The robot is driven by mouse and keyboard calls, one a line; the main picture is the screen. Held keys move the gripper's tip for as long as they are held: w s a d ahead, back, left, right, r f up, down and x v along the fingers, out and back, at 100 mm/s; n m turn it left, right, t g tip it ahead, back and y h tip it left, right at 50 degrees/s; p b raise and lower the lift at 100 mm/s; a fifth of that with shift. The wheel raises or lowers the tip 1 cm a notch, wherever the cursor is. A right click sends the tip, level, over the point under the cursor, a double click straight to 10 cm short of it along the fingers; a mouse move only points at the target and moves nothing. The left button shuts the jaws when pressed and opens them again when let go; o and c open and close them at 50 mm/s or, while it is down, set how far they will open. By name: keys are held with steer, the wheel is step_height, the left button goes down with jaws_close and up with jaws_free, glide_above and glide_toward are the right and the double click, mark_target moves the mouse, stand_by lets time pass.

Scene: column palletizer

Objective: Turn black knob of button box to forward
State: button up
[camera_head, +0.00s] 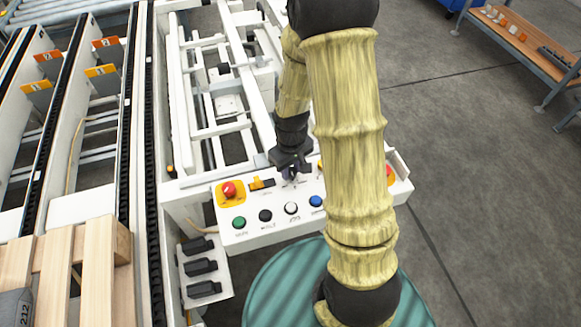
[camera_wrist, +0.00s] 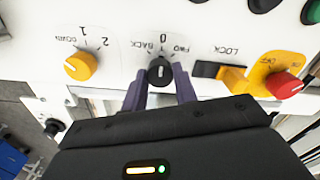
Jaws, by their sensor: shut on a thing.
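The white button box (camera_head: 265,238) shows below my arm in the head view, its right part partly covered by the arm. In the wrist view its panel is upside down, with the black knob (camera_wrist: 160,72) near the middle under the marks BACK, 0 and FWD. The knob's pale mark appears roughly in line with the 0. My gripper (camera_wrist: 159,78) has its two purple fingers on either side of the knob, shut on it. In the head view my gripper (camera_head: 290,174) reaches down to the panel and hides the knob.
In the wrist view a yellow knob (camera_wrist: 80,66) is left of the black knob. A black LOCK switch (camera_wrist: 207,69) and a red button (camera_wrist: 284,85) on yellow are right of it. Green (camera_head: 239,223), black, white and blue buttons line the box's front.

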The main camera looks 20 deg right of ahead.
mark_target(291, 170)
steer(key=shift+m, duration=0.3)
steer(key=m+p, duration=0.1)
steer(key=m, duration=0.3)
steer(key=shift+r, duration=0.1)
steer(key=shift+m+p, duration=0.9)
steer(key=shift+m, duration=1.3)
steer(key=o, duration=1)
steer(key=shift+c, duration=0.2)
step_height(291, 170, up, 17)
steer(key=p, duration=0.2)
steer(key=shift+r, duration=0.15)
